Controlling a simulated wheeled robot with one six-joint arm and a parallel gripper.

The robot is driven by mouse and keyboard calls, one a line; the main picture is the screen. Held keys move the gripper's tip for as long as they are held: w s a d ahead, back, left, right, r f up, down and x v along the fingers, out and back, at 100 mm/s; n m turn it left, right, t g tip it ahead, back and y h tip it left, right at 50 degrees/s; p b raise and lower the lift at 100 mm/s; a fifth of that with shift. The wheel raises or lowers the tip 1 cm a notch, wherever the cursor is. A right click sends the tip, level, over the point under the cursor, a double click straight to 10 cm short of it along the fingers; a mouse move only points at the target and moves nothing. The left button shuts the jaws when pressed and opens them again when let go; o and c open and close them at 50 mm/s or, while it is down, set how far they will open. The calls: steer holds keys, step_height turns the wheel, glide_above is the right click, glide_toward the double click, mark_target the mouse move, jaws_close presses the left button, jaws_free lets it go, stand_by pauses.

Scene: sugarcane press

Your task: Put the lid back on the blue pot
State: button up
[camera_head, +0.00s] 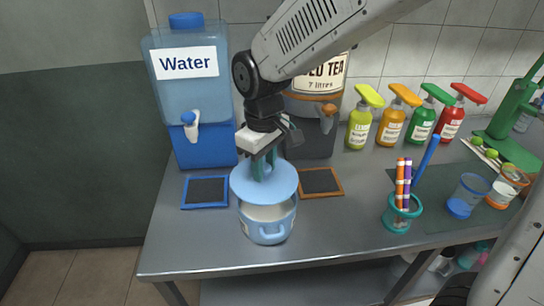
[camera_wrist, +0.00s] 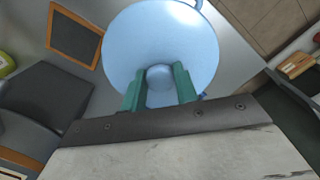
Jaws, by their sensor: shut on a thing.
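The blue pot (camera_head: 267,220) stands on the metal counter, with its pale inside showing below the lid's front edge and a handle at its front. The light blue lid (camera_head: 264,183) is held just above the pot, a little towards the back and tilted. My gripper (camera_head: 264,167) is shut on the lid's knob from above. In the wrist view, the green fingers of my gripper (camera_wrist: 160,84) sit on both sides of the round knob (camera_wrist: 160,78) of the lid (camera_wrist: 133,38). The lid hides nearly all of the pot there; a handle shows at the top edge.
A blue-framed mat (camera_head: 206,191) lies left of the pot and an orange-framed one (camera_head: 320,182) right. The water dispenser (camera_head: 186,90) and iced tea dispenser (camera_head: 311,115) stand behind. A teal cup with straws (camera_head: 401,213) stands right. The counter front is clear.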

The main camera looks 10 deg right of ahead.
mark_target(267, 176)
steer(key=f, duration=0.2)
steer(key=shift+d+f, duration=0.25)
steer(key=shift+f, duration=1.6)
steer(key=shift+f, duration=0.15)
stand_by(0.9)
steer(key=o, duration=1.6)
steer(key=shift+r, duration=3.5)
